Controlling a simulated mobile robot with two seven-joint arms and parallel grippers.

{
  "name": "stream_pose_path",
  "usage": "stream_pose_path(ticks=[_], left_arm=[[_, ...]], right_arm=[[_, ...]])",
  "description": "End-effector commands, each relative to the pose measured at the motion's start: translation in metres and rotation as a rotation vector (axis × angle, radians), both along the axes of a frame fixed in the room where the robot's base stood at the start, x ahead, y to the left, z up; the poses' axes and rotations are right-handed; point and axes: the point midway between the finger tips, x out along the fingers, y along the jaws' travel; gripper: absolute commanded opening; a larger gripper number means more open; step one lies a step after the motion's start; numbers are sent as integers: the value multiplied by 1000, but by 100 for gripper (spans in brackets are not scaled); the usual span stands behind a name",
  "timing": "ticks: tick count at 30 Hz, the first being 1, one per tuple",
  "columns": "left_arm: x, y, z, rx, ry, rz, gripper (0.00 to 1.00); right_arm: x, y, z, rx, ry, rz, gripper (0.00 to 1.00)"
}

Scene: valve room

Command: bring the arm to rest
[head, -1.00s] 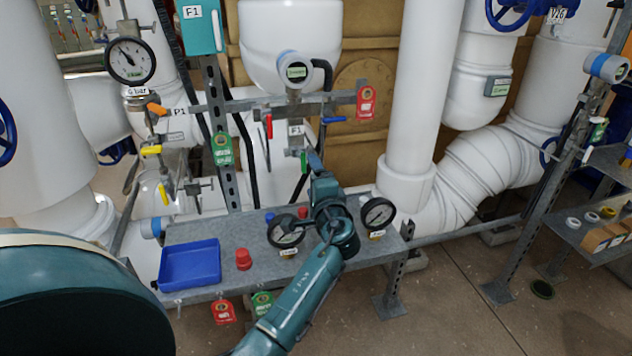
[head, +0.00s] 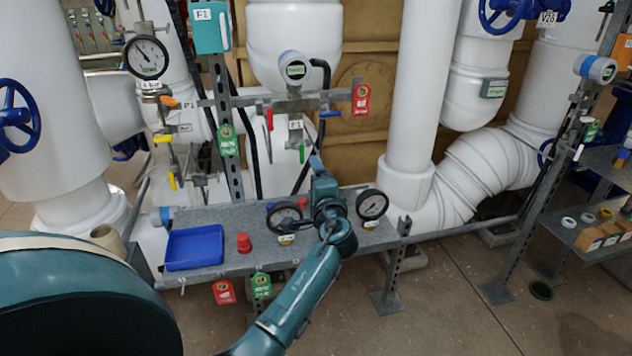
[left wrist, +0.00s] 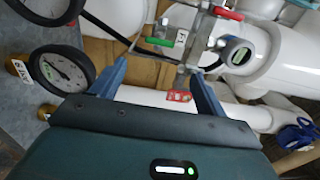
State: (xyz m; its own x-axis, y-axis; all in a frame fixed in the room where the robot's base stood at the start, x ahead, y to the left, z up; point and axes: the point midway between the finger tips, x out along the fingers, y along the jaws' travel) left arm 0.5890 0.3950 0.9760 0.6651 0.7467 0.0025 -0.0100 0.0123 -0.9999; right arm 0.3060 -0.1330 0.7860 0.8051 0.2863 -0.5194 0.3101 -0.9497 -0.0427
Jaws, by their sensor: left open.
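My left arm reaches up from the bottom middle of the head view. Its gripper (head: 317,163) is over the grey metal shelf (head: 225,216), between two round dial gauges, and is seen mostly from behind. In the left wrist view, the two blue fingers (left wrist: 158,72) stand apart with nothing held between them. Beyond them are pipework, a green-handled valve (left wrist: 163,42) and a red tag (left wrist: 179,96). A dial gauge (left wrist: 60,70) is close to the left finger. Whether the gripper touches anything is unclear. My right gripper is not in view.
The shelf holds a blue tray (head: 194,248), a red cap (head: 244,243) and dial gauges (head: 285,217) and (head: 372,205). Red (head: 224,291) and green (head: 261,285) tags hang below its front edge. White pipes stand behind. The floor at front right is mostly clear.

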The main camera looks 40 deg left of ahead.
Motion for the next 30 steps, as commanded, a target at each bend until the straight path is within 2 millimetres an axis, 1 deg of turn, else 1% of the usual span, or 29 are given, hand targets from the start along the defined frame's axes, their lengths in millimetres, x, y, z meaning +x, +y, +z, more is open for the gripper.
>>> stream_pose_path(ticks=[14, 17, 20, 23, 24, 26, 27, 29, 30], left_arm=[[0, 0, 0, 0, 0, 0, 75], [-2, -2, -6, -16, 3, -13, 75], [-12, -15, -32, -92, 14, -74, 75], [-36, -42, -78, -257, 30, -185, 75], [-50, -58, -99, -346, 37, -236, 75], [-76, -83, -127, -496, 44, -308, 75], [-95, -101, -143, -602, 49, -349, 75], [-125, -129, -164, -770, 55, -398, 75], [-147, -147, -174, -881, 57, -423, 75]], right_arm=[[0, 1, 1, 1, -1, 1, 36], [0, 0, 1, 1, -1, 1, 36], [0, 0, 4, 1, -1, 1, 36], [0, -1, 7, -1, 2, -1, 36], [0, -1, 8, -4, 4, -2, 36], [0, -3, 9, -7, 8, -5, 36], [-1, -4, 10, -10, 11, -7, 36], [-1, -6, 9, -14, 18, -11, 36], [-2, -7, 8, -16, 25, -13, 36]])
